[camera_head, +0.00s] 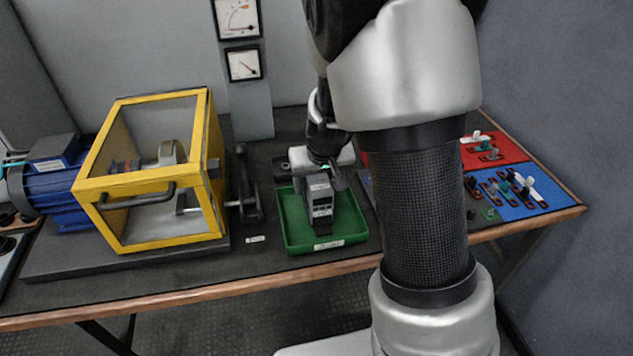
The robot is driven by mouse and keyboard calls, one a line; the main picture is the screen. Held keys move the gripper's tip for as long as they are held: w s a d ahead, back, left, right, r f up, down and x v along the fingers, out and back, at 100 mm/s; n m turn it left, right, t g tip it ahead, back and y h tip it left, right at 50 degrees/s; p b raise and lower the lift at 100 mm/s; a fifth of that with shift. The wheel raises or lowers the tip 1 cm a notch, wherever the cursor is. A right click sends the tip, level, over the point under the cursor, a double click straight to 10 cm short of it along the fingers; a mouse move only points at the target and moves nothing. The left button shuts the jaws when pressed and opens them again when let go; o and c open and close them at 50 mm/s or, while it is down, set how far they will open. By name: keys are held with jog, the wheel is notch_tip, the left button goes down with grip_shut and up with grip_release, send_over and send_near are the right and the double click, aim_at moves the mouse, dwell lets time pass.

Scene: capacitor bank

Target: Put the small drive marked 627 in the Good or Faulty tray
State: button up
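A small dark grey drive (321,204) with a light label on its front stands upright in the green tray (293,234). Any number on the drive is too small to read. The tray has a white label on its front rim, also unreadable here. My gripper (324,172) points down at the top of the drive, with its fingers close to the drive's upper part. Whether the fingers press on the drive or stand apart from it cannot be told. My arm hides much of the bench to the right of the tray.
A yellow-framed guard box (160,243) and a blue motor (55,190) fill the left of the bench. A red mat (510,145) and a blue mat (535,205) with small parts lie at the right. A grey device (283,164) stands behind the tray.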

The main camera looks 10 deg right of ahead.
jog(key=shift+r+p, duration=0.3)
jog(key=shift+r, duration=0.05)
jog(key=p+v, duration=0.4)
jog(key=v, duration=0.8)
jog(key=shift+r+p, duration=0.1)
jog(key=shift+p, duration=0.3)
jog(key=s+r, duration=0.7)
jog(key=s, duration=0.3)
jog(key=s+r+t, duration=0.1)
jog(key=s+r, duration=0.6)
jog(key=s, duration=0.3)
jog(key=shift+s+r, duration=0.25)
jog(key=shift+r, duration=0.05)
notch_tip(320, 180, up, 18)
jog(key=p, duration=1.7)
jog(key=shift+p, duration=0.35)
jog(key=shift+f, duration=0.1)
